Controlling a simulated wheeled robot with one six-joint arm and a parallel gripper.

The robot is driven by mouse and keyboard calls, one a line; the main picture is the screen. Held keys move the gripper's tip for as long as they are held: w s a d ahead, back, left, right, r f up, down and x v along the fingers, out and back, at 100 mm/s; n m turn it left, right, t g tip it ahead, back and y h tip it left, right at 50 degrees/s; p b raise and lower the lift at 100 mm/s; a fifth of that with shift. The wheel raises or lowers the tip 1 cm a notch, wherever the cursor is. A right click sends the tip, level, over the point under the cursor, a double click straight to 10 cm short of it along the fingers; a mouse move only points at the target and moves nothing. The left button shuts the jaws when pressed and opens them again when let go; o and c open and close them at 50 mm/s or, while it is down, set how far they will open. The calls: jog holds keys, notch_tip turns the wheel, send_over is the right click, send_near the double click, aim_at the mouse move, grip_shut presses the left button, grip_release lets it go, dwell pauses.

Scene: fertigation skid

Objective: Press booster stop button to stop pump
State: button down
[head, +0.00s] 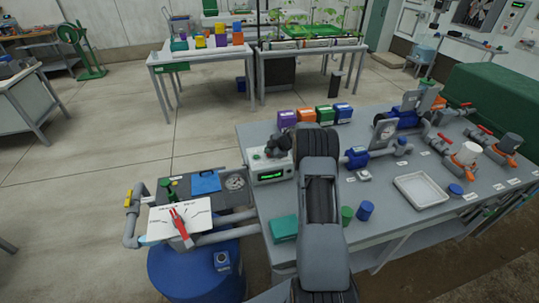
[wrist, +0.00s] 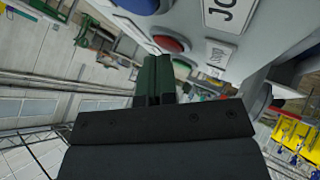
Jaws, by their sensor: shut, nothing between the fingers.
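In the wrist view, a light grey panel carries a round red button (wrist: 169,44), a blue button (wrist: 138,5) and a small green button (wrist: 181,63). A white label beside them is partly readable. My gripper (wrist: 157,58) is shut and empty, its dark green fingers pointing along the panel. The fingertips appear close to the red button; I cannot tell whether they touch it. In the head view, a grey control box (head: 270,178) with a lit green display stands on the bench. My arm reaches over beside it, and its dark end hides part of the box top.
On the grey bench (head: 385,240) are a white tray (head: 420,189), a teal box (head: 284,228), a blue cup (head: 365,210) and pipework with valves at right. Several coloured boxes line its back edge. A lever panel (head: 180,219) and blue drum (head: 190,275) stand left.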

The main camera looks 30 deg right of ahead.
dwell(0.6)
jog(key=shift+r+p, duration=0.7)
jog(key=shift+p, duration=0.35)
jog(key=shift+r, duration=0.15)
notch_tip(320, 180, up, 5)
jog(key=p, duration=0.5)
dwell(0.4)
